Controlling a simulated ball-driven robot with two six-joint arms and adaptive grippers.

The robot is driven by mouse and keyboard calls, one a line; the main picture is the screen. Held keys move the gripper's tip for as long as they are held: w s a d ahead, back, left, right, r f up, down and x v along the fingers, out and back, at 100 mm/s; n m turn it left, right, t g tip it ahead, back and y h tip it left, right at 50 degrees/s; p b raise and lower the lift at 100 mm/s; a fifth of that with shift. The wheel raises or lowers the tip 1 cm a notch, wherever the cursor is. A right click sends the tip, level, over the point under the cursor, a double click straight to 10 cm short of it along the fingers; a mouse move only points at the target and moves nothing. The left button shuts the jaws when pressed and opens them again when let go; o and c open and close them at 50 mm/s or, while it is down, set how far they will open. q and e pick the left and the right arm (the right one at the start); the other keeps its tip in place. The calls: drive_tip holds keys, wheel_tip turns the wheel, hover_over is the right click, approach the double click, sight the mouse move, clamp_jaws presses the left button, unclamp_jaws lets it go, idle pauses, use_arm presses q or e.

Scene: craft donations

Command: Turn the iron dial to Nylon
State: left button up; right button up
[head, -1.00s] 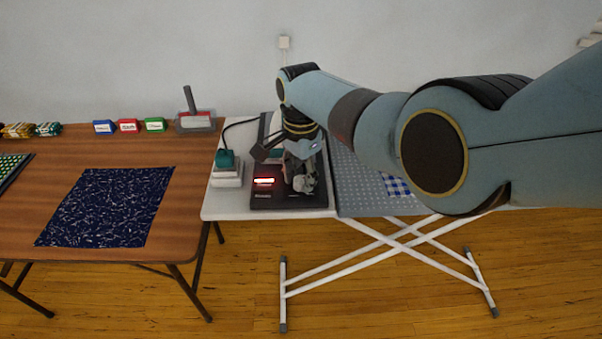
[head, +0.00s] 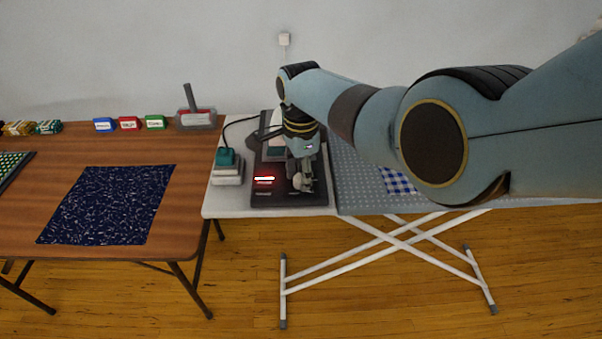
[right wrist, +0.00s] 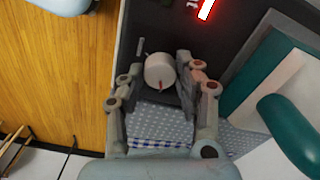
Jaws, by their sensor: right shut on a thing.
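The iron station (head: 262,200) is a dark slab on the white end of the ironing board, with a lit red display (head: 264,179). In the right wrist view the dial (right wrist: 159,70) is a pale round knob with a short red mark on the side toward my palm. My right gripper (head: 304,184) points down over the station and is shut on the dial; its fingers (right wrist: 160,76) flank the knob in the right wrist view. The iron with a teal handle (right wrist: 290,130) rests behind the dial. Dial lettering is not readable. My left gripper is out of view.
A teal-topped object on a pale block (head: 227,175) stands left of the station. The wooden table (head: 190,190) holds a dark blue patterned cloth (head: 110,205) and several small boxes.

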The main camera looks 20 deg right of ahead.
drive_tip(key=o, duration=1.2)
drive_tip(key=shift+c, duration=0.2)
drive_tip(key=shift+r, duration=0.1)
wheel_tip(320, 180, up, 12)
